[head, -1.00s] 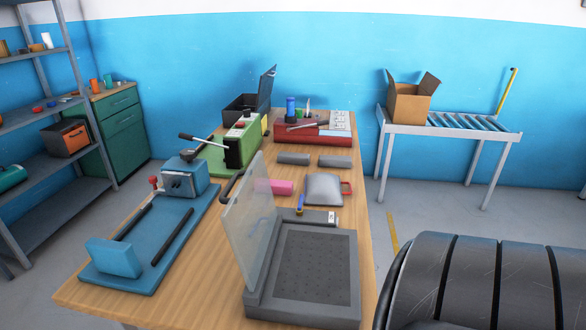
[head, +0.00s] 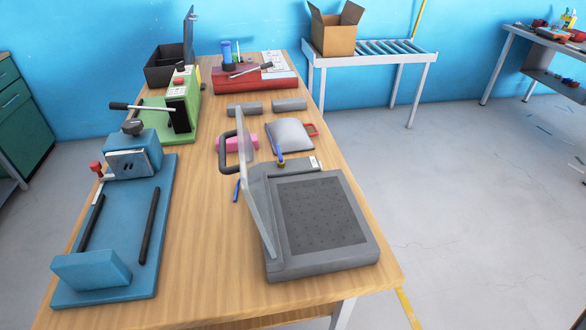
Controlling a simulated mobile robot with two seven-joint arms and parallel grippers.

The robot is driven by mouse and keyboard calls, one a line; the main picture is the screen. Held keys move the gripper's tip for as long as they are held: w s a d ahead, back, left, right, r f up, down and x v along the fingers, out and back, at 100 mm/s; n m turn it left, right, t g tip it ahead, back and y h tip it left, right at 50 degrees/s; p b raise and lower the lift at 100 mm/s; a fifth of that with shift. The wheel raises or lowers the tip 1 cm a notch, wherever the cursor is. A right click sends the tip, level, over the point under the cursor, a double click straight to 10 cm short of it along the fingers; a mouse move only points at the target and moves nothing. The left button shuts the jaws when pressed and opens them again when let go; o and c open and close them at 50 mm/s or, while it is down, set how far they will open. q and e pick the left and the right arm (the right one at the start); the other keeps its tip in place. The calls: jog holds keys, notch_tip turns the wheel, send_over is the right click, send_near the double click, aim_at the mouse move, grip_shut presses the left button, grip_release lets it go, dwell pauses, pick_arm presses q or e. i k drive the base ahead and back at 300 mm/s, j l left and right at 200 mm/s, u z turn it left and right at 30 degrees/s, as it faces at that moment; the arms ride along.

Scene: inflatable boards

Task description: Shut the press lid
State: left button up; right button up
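The press (head: 372,240) is a low grey box with a dark, dotted bed, near the front right corner of the wooden table. A black handle (head: 224,153) shows beside the lid's far upper part, on the left face. The dotted bed is uncovered and nothing lies on it. Neither of my grippers is in view.
A blue machine (head: 170,215) with two black bars stands left of the press. A green lever device (head: 180,105), pink block (head: 240,143) and grey pad (head: 290,134) lie farther back. A blue pen (head: 236,190) lies left of the lid. Bare floor (head: 460,220) is to the right.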

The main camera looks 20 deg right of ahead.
aim_at(256, 184)
jog(key=i+j+z, duration=0.2)
jog(key=z, duration=0.25)
jog(key=i+j+z, duration=0.15)
jog(key=j+z, duration=0.3)
jog(key=i+j+z, duration=0.1)
jog(key=j+z, duration=0.25)
jog(key=z, duration=0.15)
